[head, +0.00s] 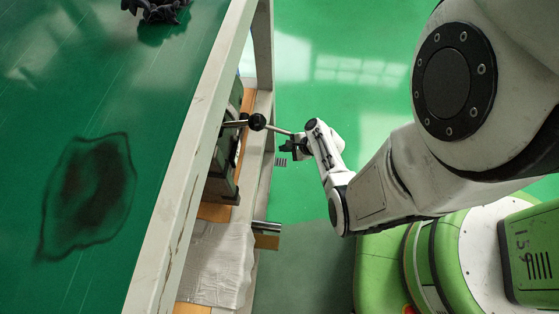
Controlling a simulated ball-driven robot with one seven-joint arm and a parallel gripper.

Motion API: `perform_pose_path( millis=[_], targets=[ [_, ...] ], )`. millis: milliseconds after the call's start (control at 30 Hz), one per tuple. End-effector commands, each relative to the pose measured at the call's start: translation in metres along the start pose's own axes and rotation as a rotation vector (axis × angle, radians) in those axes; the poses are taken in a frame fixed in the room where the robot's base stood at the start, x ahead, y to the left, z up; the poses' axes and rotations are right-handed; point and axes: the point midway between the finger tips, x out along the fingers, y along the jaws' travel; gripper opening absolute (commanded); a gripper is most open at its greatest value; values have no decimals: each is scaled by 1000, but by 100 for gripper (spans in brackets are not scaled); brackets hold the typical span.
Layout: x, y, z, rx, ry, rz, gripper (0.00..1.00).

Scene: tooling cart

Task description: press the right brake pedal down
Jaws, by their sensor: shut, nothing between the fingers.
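I cannot make out a brake pedal for certain. A lever with a black ball knob (257,122) sticks out from the cart's (187,170) open side, and a thin metal rod (279,131) runs from near the knob toward my gripper. A short metal cylinder (266,227) with a tan block (267,242) under it juts out lower in the picture; I cannot tell whether it is a pedal. My gripper (287,147) is small and dark here, beside the cart's right side, to the right of and just below the knob. It is shut, with nothing seen between its fingers.
The cart's green top (110,75) has a dark stain (88,190) and a black object (160,10) at its far edge. A grey box-like device (226,155) and a crumpled pale sheet (217,262) lie on the shelf below.

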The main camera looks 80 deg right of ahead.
Motion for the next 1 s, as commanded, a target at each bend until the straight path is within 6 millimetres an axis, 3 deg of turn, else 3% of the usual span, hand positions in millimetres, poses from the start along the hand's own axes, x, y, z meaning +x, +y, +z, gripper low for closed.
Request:
perform_pose_path(
  millis=[367, 1000],
  targets=[
    [7, 5, -5, -2, 0, 1, 0],
    [58, 43, -42, -3, -1, 2, 0]
  ],
)
